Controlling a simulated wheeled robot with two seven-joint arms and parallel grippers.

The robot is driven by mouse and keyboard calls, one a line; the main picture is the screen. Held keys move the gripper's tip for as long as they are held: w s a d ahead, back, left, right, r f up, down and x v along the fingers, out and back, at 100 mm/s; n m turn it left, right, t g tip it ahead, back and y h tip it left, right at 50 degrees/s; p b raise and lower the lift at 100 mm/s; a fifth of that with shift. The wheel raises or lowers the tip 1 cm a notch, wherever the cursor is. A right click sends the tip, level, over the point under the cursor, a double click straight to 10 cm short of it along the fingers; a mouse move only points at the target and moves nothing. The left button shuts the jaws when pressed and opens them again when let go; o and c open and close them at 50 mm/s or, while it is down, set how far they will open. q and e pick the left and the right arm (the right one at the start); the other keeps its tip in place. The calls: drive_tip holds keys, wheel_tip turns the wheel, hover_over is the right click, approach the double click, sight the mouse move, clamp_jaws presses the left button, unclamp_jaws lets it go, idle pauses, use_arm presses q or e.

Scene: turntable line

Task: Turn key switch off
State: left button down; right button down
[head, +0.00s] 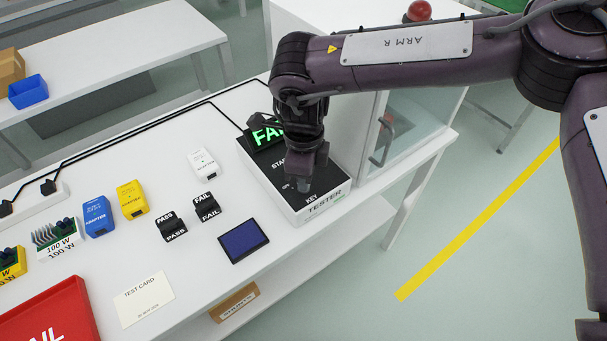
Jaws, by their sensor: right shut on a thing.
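The tester (327,203) is a white box with a black top, standing near the right end of the white table. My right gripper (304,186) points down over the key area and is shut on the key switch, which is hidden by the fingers. An "OFF" mark shows just left of the fingers. My left gripper is not in view.
A white adapter (204,163), PASS and FAIL blocks (206,206), a dark blue pad (243,240) and a test card (144,299) lie left of the tester. A red tray (50,312) is at front left. A glazed cabinet (412,125) stands close right.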

drive_tip(key=shift+w+r, duration=0.1)
drive_tip(key=c, duration=1.6)
unclamp_jaws()
drive_tip(key=shift+o, duration=0.2)
wheel_tip(320, 180, up, 8)
drive_tip(key=shift+f+b, duration=0.15)
drive_tip(key=shift+b, duration=0.3)
